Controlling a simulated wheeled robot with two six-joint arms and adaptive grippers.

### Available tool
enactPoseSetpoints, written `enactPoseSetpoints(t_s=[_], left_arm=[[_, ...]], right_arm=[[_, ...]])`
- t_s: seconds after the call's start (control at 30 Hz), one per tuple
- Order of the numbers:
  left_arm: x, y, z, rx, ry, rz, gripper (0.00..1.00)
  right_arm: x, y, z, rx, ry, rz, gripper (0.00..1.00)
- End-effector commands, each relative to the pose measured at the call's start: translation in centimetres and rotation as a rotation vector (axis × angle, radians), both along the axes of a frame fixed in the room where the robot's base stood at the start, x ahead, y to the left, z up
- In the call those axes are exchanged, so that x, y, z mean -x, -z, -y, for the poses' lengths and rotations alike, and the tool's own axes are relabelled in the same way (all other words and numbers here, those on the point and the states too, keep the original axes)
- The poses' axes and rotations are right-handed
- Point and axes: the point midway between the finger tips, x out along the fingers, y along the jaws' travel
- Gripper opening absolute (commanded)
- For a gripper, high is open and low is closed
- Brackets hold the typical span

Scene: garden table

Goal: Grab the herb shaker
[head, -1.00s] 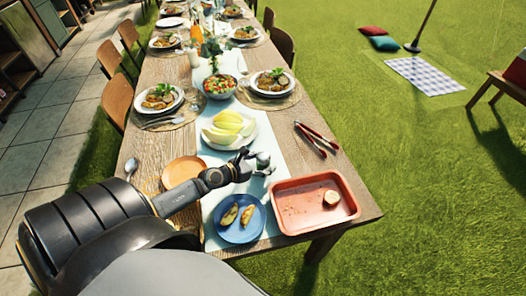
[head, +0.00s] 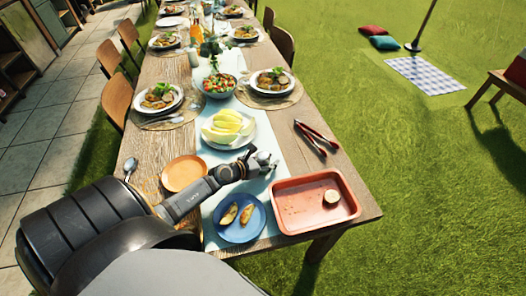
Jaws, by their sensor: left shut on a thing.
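My left gripper (head: 264,162) reaches in from the left over the pale table runner, between the plate of melon slices and the red tray. Its fingers are shut on a small greyish thing, which I take to be the herb shaker. The fingers cover most of it, so its shape and label cannot be made out. My right gripper is not in view.
A plate of melon slices (head: 228,127), an orange plate (head: 184,173), a blue plate with potato wedges (head: 221,232) and a red tray (head: 290,213) surround the gripper. Red-handled tongs (head: 316,138) lie at the right. Set plates and a salad bowl (head: 219,85) stand farther back.

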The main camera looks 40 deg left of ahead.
Motion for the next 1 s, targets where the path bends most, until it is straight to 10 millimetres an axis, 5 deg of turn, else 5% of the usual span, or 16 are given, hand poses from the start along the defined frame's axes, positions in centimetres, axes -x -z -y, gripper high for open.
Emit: enactPoseSetpoints(t_s=[1.0], left_arm=[[-0.04, -0.08, 0.00, 0.001, 0.000, 0.002, 0.00]], right_arm=[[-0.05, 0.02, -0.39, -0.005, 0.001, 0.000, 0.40]])
